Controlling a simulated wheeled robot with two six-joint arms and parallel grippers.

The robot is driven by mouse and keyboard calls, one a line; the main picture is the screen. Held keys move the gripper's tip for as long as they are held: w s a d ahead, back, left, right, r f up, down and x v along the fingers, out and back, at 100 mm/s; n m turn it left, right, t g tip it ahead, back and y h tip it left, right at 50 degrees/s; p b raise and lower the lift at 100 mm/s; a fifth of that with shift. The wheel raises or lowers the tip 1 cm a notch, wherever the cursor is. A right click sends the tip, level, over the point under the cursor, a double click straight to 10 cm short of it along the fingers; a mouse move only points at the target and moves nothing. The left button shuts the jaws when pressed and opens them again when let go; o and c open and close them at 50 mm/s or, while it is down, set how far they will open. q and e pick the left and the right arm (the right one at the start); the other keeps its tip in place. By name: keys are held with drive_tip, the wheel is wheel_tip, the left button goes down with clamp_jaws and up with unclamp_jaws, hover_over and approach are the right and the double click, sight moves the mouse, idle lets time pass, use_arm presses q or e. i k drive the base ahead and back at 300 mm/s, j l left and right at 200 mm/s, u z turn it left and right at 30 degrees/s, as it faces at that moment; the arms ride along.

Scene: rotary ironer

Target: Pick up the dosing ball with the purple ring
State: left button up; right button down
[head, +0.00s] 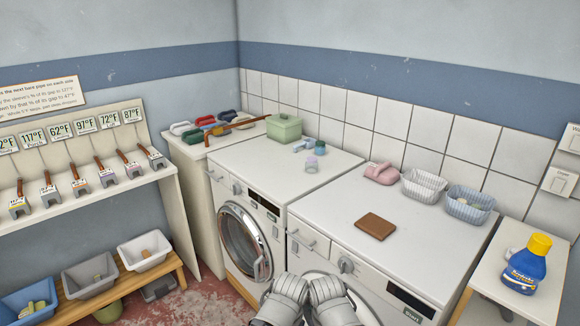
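The front one (311,163) looks greenish-grey. They are too small here to tell for sure which has the purple ring. My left gripper (288,284) and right gripper (326,284) are side by side at the bottom centre, low in front of the machines and well apart from the balls. Their fingertips are not clear, and I see nothing held.
The right machine carries a brown wallet-like pad (375,226), a pink item (381,173) and two baskets (423,186). A blue bottle (527,265) stands far right.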

sight(311, 164)
drive_tip(key=j+z, duration=0.1)
drive_tip(key=z, duration=0.25)
drive_tip(key=i+j+z, duration=0.1)
drive_tip(key=z, duration=0.3)
drive_tip(key=j+z, duration=0.1)
drive_tip(key=z, duration=0.25)
drive_tip(key=j+z, duration=0.35)
drive_tip(key=j, duration=0.3)
drive_tip(key=k+j+z, duration=0.1)
drive_tip(key=j+z, duration=0.3)
drive_tip(key=j, duration=0.25)
